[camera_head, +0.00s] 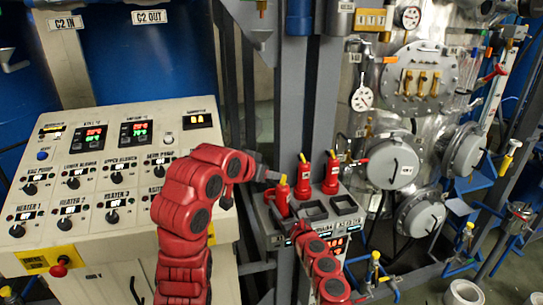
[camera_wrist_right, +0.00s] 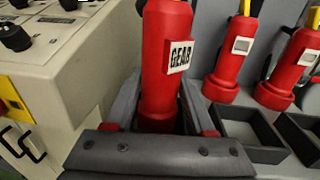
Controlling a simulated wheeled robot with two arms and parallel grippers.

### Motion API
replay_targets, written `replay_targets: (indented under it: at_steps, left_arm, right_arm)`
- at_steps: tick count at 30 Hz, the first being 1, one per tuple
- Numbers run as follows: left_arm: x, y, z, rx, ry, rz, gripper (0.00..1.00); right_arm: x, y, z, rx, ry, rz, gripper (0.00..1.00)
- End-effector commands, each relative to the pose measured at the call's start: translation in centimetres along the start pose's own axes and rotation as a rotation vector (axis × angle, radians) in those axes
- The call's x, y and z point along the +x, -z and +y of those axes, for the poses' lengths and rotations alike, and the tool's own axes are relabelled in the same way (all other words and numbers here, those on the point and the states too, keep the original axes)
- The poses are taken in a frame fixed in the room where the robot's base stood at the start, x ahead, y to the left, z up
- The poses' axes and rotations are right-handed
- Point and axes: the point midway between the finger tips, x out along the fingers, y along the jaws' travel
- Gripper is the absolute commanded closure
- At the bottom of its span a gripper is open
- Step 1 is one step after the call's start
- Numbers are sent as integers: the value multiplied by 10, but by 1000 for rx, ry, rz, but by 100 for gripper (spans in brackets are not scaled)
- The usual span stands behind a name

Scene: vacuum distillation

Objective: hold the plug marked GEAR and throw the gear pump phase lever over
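The red plug marked GEAR (camera_wrist_right: 165,60) stands upright at the left end of a row of red plugs. In the head view the same plug (camera_head: 281,201) has a small yellow lever (camera_head: 283,180) on top. My right gripper (camera_wrist_right: 160,105) has its grey fingers on both sides of the plug's lower body, closed in on it. In the head view this gripper (camera_head: 294,228) is small and partly hidden by its arm. My left gripper (camera_head: 268,174) reaches in from the left, its tip close beside the yellow lever. I cannot tell whether they touch, or how its fingers stand.
Two more red plugs (camera_head: 303,180) (camera_head: 332,175) with yellow tops stand to the right on the grey box, behind empty dark sockets (camera_head: 314,210). The control desk (camera_head: 130,200) with knobs lies left. A grey post rises behind the plugs. Steel vessels fill the right.

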Motion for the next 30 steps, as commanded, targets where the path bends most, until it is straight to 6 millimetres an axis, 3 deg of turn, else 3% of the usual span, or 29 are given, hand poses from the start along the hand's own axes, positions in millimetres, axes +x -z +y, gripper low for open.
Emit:
replay_targets:
  at_steps: [1, 4, 5, 17, 30]
  left_arm:
    - [0, 0, 0, 0, 0, 0, 50]
    - [0, 0, 0, 0, 0, 0, 50]
    - [0, 0, 0, 0, 0, 0, 50]
    - [0, 0, 0, 0, 0, 0, 50]
    - [0, 0, 0, 0, 0, 0, 50]
  right_arm:
    - [0, 0, 0, 0, 0, 0, 34]
    - [0, 0, 0, 0, 0, 0, 16]
    - [0, 0, 0, 0, 0, 0, 15]
    - [-3, 0, 2, 1, -3, -3, 15]
    - [-38, -2, 0, 2, 4, -5, 15]
